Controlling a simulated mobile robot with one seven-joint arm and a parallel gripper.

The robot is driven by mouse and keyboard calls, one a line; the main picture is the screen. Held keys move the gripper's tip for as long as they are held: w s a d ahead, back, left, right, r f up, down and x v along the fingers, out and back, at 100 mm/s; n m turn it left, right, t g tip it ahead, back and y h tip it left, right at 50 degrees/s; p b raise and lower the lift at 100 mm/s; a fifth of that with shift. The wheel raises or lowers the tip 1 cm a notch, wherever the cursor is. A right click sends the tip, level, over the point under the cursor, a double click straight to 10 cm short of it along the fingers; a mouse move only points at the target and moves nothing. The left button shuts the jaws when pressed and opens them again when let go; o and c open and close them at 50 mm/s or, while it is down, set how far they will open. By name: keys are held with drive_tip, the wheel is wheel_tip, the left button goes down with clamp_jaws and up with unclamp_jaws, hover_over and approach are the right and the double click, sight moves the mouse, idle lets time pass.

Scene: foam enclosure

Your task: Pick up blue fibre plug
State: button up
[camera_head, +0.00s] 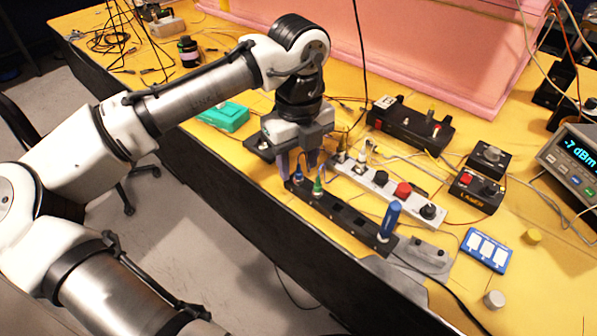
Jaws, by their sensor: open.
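A long black rack (342,213) lies along the table's front edge. A small blue plug (298,178) stands upright near its left end, and a green plug (318,187) stands just right of it. A larger blue handle-like piece (390,219) stands near the rack's right end. My gripper (298,165) points down over the rack's left end, with its fingers spread on either side of the small blue plug in the picture. It is open. I cannot tell whether the fingers touch the plug or how far down they reach.
A grey panel (430,206) with a red button and black knobs lies close behind the rack. A green box (222,117) sits to the left. Black control boxes (476,190), a blue tray (485,250) and cables crowd the right. A pink foam enclosure (400,50) stands behind.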

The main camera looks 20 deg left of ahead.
drive_tip(key=shift+f, duration=0.9)
drive_tip(key=shift+c, duration=0.4)
clamp_jaws()
drive_tip(key=shift+r, duration=0.1)
